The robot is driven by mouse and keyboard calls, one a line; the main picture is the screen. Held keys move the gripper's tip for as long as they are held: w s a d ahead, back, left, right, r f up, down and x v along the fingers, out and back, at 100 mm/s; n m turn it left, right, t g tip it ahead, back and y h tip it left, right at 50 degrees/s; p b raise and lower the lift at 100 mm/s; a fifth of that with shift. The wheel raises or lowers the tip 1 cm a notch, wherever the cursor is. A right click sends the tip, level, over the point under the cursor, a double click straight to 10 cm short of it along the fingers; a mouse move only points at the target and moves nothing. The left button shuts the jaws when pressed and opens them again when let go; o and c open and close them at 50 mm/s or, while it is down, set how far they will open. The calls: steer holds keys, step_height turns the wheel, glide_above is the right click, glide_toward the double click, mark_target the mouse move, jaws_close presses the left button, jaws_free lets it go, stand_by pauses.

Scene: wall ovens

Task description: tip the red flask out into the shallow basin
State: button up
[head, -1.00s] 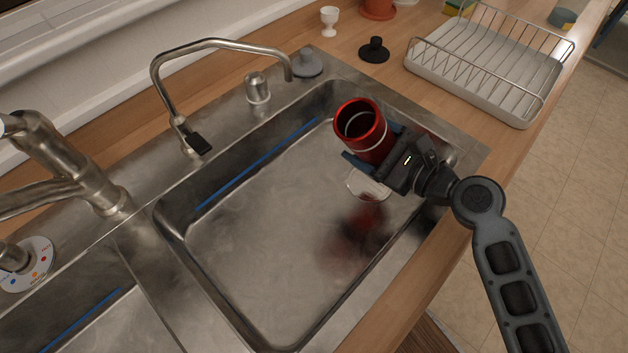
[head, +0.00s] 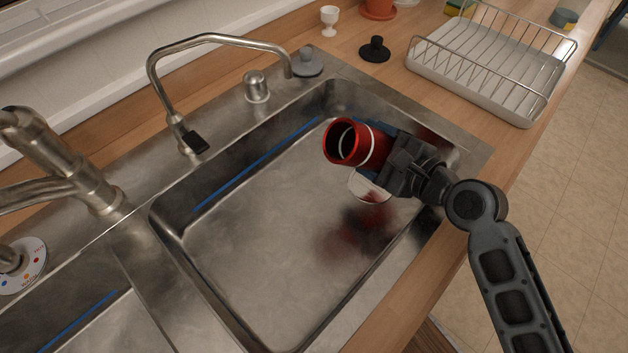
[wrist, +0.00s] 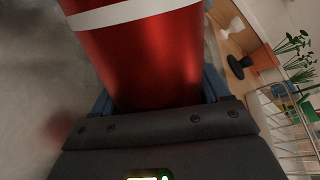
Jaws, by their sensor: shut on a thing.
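The red flask (head: 347,145), a metallic red cylinder with a white band and a dark open mouth, is held over the right part of the shallow basin (head: 250,270). It is tilted well over, with its mouth toward the left in the head view. My gripper (head: 385,150) is shut on the flask's body. In the wrist view the flask (wrist: 150,60) fills the space between the blue fingers. No contents show at the mouth. The basin floor shows the flask's reddish reflection.
A tall curved tap (head: 215,42) stands behind the basin, and a thicker tap (head: 60,165) is at the left. A white dish rack (head: 490,65) stands on the counter at the right. A black stopper (head: 375,50) and a white egg cup (head: 329,20) stand behind.

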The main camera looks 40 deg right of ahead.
mark_target(371, 136)
steer(key=shift+d+r+n+g+h+b, duration=0.1)
steer(key=shift+d+n+g+h+b, duration=0.3)
steer(key=shift+n, duration=0.4)
stand_by(0.7)
steer(key=shift+s+d+f+n+h+b, duration=0.15)
steer(key=shift+f+n+h+b, duration=0.35)
steer(key=shift+f+b, duration=0.3)
steer(key=shift+r+p, duration=0.4)
steer(key=shift+p, duration=0.1)
steer(key=shift+a+r+n+h+p, duration=0.3)
steer(key=shift+a+r+n+p, duration=0.3)
steer(key=shift+p, duration=0.85)
steer(key=shift+w+r+n+h+p, duration=0.2)
steer(key=shift+r+n+h+p, duration=0.45)
steer(key=shift+p, duration=0.6)
steer(key=shift+a+r+n+g, duration=0.3)
steer(key=shift+r+n, duration=0.15)
steer(key=shift+r, duration=0.3)
